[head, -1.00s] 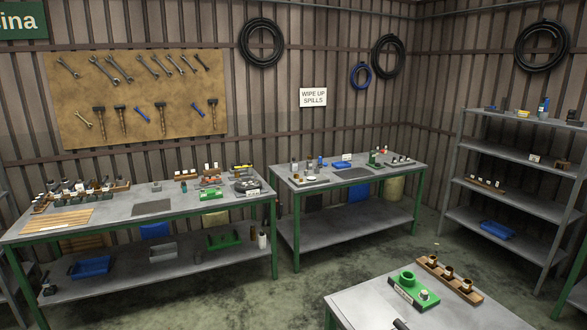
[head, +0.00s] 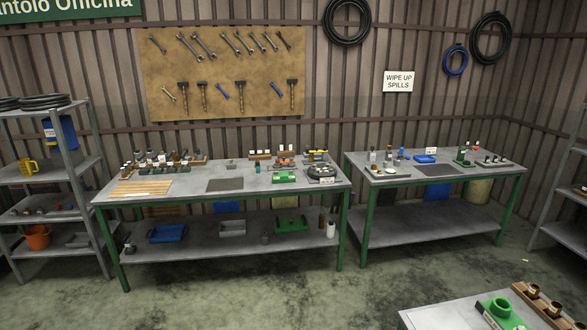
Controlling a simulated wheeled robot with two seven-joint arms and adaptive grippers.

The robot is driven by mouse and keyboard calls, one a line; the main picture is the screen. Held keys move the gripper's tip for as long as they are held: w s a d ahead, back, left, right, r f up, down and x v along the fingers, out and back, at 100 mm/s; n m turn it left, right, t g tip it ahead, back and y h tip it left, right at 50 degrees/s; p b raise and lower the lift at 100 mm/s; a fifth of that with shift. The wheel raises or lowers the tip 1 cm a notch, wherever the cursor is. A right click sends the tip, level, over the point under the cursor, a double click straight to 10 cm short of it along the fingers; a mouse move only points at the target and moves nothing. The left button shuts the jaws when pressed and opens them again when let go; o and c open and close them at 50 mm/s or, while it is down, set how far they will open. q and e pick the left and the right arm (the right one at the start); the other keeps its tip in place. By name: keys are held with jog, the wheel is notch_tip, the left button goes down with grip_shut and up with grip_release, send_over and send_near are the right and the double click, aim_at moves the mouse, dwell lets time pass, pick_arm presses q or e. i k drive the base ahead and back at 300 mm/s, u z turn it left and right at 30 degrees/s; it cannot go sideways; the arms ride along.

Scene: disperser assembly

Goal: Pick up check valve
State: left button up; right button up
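I cannot make out which small part is the check valve at this distance. Many small parts stand in racks and trays at the back of the left workbench (head: 205,199), and more stand on the right workbench (head: 400,178). A green fixture (head: 500,312) and a wooden rack (head: 541,301) with brown-and-white parts sit on the near table at the lower right. Neither of my grippers is in view.
A grey shelf with a yellow jug (head: 27,166) and an orange bucket (head: 37,237) stands at the left. The concrete floor (head: 270,290) in front is clear.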

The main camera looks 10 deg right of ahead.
aim_at(372, 157)
jog(key=i, duration=3.75)
jog(key=z, duration=2.25)
jog(key=i, duration=3)
jog(key=u, duration=2.55)
jog(key=i, duration=0.45)
jog(key=u, duration=0.2)
